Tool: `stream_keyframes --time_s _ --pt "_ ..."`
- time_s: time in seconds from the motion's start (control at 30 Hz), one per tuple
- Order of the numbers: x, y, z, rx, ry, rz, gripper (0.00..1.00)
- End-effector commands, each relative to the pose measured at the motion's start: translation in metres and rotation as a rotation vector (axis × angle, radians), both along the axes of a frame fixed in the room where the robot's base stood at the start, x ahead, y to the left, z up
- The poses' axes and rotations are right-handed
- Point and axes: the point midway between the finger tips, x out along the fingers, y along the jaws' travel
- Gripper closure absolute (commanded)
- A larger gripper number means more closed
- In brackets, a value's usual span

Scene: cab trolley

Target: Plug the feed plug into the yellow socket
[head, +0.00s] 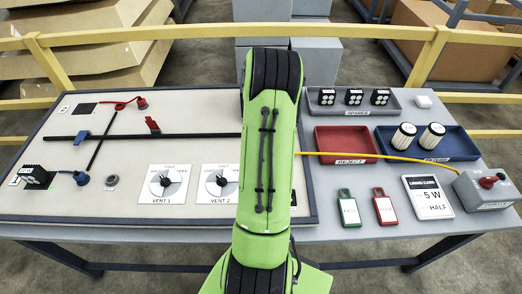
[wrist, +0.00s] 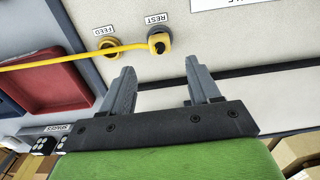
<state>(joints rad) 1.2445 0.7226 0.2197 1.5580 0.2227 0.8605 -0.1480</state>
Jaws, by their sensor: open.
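In the wrist view the yellow feed plug (wrist: 161,47) sits at the place labelled REST, with its yellow cable (wrist: 70,56) running off to the left. The socket's opening is partly covered. My gripper (wrist: 160,78) is open and empty. Its fingers are spread on either side of the plug's line, with the plug beyond the fingertips and apart from them. In the head view my arm hides the plug, the socket and the gripper; only the cable (head: 400,158) shows.
The cable ends at a grey box (head: 482,190) at the right edge. Red and green tags and a card lie in front.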

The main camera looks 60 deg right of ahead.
Motion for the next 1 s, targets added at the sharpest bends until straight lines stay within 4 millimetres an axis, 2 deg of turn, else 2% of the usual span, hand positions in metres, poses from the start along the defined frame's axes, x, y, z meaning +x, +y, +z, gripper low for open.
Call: stream_keyframes --time_s 0.17,0.63,0.77,1.0 --pt "0.0 0.0 -0.016 0.001 0.0 -0.001 0.38" --pt "0.0 0.0 -0.084 0.0 0.001 0.0 0.38" --pt "0.0 0.0 -0.091 0.0 0.0 0.002 0.38" --pt "0.0 0.0 -0.089 0.0 0.0 0.001 0.38"
